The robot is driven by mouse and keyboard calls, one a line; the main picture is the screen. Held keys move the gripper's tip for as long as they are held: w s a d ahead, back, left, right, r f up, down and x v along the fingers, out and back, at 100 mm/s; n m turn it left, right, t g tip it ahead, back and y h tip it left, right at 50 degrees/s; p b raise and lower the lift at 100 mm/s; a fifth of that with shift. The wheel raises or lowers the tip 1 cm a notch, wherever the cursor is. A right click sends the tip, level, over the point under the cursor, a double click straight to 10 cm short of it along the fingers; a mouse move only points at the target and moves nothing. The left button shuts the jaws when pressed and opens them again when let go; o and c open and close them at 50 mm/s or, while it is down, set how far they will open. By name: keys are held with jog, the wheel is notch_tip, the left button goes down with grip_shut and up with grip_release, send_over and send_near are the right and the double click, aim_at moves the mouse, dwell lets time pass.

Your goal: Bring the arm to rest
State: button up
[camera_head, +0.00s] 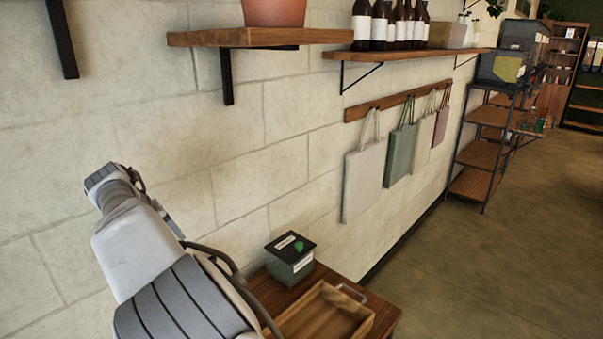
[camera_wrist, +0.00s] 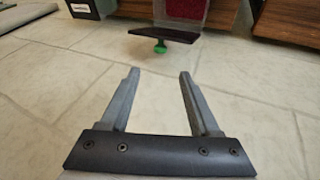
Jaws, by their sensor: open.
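My gripper (camera_wrist: 158,75) shows in the wrist view with its two grey fingers apart and nothing between them. Beyond the fingertips is pale tiled stone. My arm shows at the lower left of the head view, raised beside the wall; the gripper itself cannot be made out there. A dark green box (camera_head: 290,263) with a black top and a green knob stands on a wooden table (camera_head: 384,322). In the wrist view a green knob (camera_wrist: 160,47) under a dark plate lies ahead of the fingers, apart from them.
A wooden tray (camera_head: 365,322) with a metal handle lies on the table. Wooden shelves (camera_head: 210,38) stick out from the wall above, with a pot (camera_head: 274,12) and several bottles. Cloth bags (camera_head: 363,181) hang on the wall. The floor to the right is open.

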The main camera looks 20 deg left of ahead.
jog(key=w+d+r+m+g, duration=0.15)
jog(key=w+d+r, duration=0.25)
jog(key=d, duration=0.5)
jog(key=w+d+r+m+t, duration=0.15)
jog(key=w+d+r, duration=0.25)
jog(key=d, duration=0.5)
jog(key=s+d+r+m+g, duration=0.1)
jog(key=d+r+m, duration=0.15)
jog(key=d, duration=0.65)
jog(key=s+d+r+m, duration=0.1)
jog(key=s+d+r, duration=0.15)
jog(key=d, duration=0.65)
jog(key=s+d+r+m, duration=0.1)
jog(key=s+d, duration=0.3)
jog(key=d, duration=0.3)
jog(key=s+d+r+m, duration=0.1)
jog(key=s+d+m, duration=0.1)
jog(key=s+d, duration=0.35)
jog(key=s+d+f+m, duration=0.1)
jog(key=s+d+f, duration=0.2)
jog(key=s+d, duration=0.2)
jog(key=s+d+f+m+h, duration=0.1)
jog(key=s+d+f, duration=0.2)
jog(key=s+d, duration=0.2)
jog(key=s, duration=0.3)
jog(key=shift+f+t, duration=0.4)
jog(key=shift+c, duration=1)
jog(key=shift+a, duration=0.15)
